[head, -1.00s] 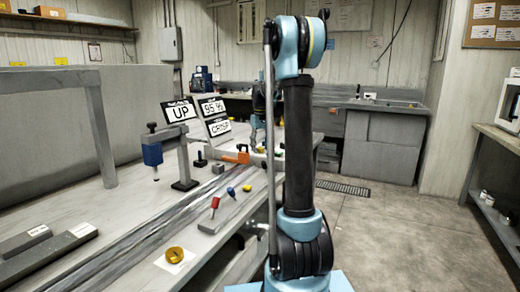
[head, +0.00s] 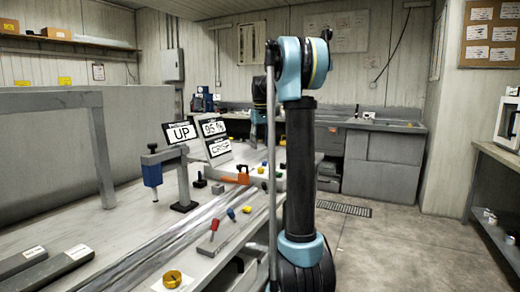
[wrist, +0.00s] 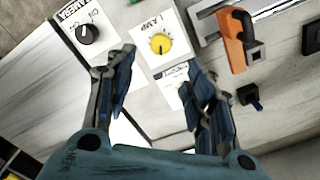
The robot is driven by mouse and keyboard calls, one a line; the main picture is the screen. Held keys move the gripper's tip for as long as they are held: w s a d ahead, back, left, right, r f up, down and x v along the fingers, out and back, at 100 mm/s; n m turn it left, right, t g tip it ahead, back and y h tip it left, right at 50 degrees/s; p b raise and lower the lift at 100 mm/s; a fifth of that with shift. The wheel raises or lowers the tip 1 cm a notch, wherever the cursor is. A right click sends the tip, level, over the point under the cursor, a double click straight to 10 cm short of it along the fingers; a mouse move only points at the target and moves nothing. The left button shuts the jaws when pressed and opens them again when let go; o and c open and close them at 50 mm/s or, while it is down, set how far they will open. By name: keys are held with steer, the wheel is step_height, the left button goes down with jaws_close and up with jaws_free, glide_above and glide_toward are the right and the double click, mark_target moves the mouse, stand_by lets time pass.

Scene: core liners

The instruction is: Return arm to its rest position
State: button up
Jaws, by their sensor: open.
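My arm stands upright in the middle of the head view, its upper link folded back toward the bench. In the wrist view my gripper (wrist: 160,95) is open, its two fingers apart with nothing between them. It is above the bench top (wrist: 270,120), near a yellow knob (wrist: 160,43) and a black knob (wrist: 87,33). An orange clamp (wrist: 234,40) lies up and right of the fingers.
A side shelf (head: 490,160) stands at right. The floor (head: 400,240) between is clear.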

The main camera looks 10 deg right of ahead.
steer(key=shift+s, duration=0.1)
steer(key=s+f+m+t, duration=0.1)
steer(key=s+f, duration=0.2)
steer(key=s, duration=0.9)
steer(key=s+f, duration=0.3)
steer(key=s, duration=0.9)
steer(key=s+f+m+t, duration=0.1)
steer(key=s+f, duration=1.8)
steer(key=s, duration=0.1)
steer(key=shift+a+m, duration=0.2)
steer(key=shift+m, duration=0.1)
steer(key=shift+f, duration=0.1)
steer(key=shift+w+f, duration=0.2)
steer(key=shift+w, duration=0.3)
